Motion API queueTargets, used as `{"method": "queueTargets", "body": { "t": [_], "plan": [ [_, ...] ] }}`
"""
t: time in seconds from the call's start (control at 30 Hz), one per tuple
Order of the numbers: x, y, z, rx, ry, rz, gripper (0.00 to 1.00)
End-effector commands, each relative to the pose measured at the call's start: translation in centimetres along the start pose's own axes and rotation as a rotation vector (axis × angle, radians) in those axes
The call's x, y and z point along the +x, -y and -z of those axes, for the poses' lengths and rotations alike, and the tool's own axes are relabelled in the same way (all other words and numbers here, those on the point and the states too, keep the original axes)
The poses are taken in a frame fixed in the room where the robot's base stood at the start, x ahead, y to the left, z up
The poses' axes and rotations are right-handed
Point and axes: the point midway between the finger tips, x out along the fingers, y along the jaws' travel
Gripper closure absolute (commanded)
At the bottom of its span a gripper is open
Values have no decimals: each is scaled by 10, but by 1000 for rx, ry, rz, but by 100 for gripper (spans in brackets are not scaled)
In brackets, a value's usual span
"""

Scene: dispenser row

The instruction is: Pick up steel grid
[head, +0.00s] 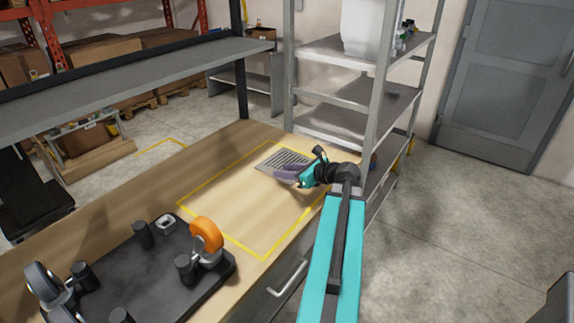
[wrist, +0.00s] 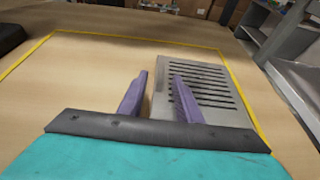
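The steel grid (head: 276,162) is a flat, slotted grey metal plate lying on the wooden workbench, near the far right corner of the yellow outline. In the wrist view the grid (wrist: 213,87) lies ahead and to the right, with rows of dark slots. My gripper (head: 284,171) has purple fingers and is low over the bench at the near edge of the grid.
A black tray (head: 150,285) with dark pegs, an orange wheel (head: 206,238) and a grey wheel (head: 45,285) sits at the near left of the bench. A grey metal shelf (head: 335,113) stands just beyond the bench's right end. The middle of the yellow outline is clear.

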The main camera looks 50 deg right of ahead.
Motion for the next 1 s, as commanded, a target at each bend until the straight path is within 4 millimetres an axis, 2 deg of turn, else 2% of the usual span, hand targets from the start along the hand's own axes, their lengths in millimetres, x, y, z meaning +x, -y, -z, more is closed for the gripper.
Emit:
{"method": "queueTargets", "body": {
  "t": [0.23, 0.4, 1.0],
  "plan": [
    [29, 2, -4, 1, 0, -1, 69],
    [43, 2, -4, 1, 1, -1, 69],
    [45, 1, -3, 0, 0, 0, 70]
  ]
}}
